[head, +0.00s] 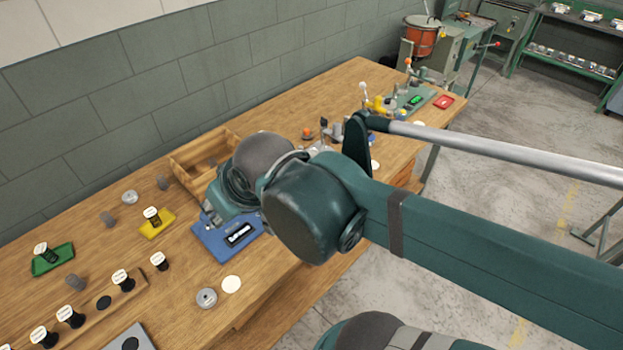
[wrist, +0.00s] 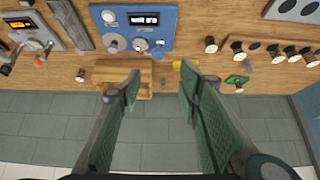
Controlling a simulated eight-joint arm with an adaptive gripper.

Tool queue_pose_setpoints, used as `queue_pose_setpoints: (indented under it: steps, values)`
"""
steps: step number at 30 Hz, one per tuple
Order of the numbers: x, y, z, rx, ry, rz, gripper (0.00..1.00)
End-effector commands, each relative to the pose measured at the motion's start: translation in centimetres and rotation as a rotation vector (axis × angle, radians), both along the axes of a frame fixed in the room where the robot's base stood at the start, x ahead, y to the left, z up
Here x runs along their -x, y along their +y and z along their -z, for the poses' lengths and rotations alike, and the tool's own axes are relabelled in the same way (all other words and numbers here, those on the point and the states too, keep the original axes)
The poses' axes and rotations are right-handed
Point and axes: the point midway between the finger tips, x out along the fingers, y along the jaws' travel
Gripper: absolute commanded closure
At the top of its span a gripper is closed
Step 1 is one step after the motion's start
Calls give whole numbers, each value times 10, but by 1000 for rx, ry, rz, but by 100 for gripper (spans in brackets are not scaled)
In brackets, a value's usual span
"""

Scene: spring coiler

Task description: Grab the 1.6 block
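Several black blocks with round white tops stand on the bench at the left in the head view. One block (head: 152,216) stands on a yellow tray (head: 161,228); another (head: 45,252) is on a green tray (head: 58,262). Others stand along a wooden rack (head: 88,309), such as one block (head: 122,280), with a single block (head: 158,261) beside it. Their labels are too small to read, so I cannot tell which is 1.6. My gripper (wrist: 160,88) is open and empty in the wrist view, apart from the blocks (wrist: 211,45) at the right. My arm hides its fingers in the head view.
A blue device with a display (head: 226,240) lies beneath my wrist. An open wooden box (head: 180,178) is behind it. Grey cylinders (head: 107,219) and a metal disc (head: 206,298) lie on the bench. A grey block wall (head: 110,95) runs along the back.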

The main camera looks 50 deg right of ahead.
Motion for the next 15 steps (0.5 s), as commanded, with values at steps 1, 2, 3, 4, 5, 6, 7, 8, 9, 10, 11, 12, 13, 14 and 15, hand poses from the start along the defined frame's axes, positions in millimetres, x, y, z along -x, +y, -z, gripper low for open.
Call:
queue_pose_setpoints:
  steps: [1,2,3,4,5,6,7,8,9,10,11,12,13,14,15]
  values:
    - [0,0,0,0,0,0,65]
    - [0,0,0,0,0,0,65]
    - [0,0,0,0,0,0,65]
    - [0,0,0,0,0,0,65]
    - [0,0,0,0,0,0,65]
    - [0,0,0,0,0,0,65]
    - [0,0,0,0,0,0,65]
    - [0,0,0,-1,0,1,65]
    - [0,-1,0,-2,1,4,65]
    - [-1,-1,0,-2,2,7,65]
    - [-1,-2,0,-4,4,11,65]
    - [-2,-3,0,-6,6,17,65]
    - [-3,-5,0,-9,9,23,65]
    - [-4,-6,0,-12,11,30,65]
    - [-6,-8,0,-16,16,43,65]
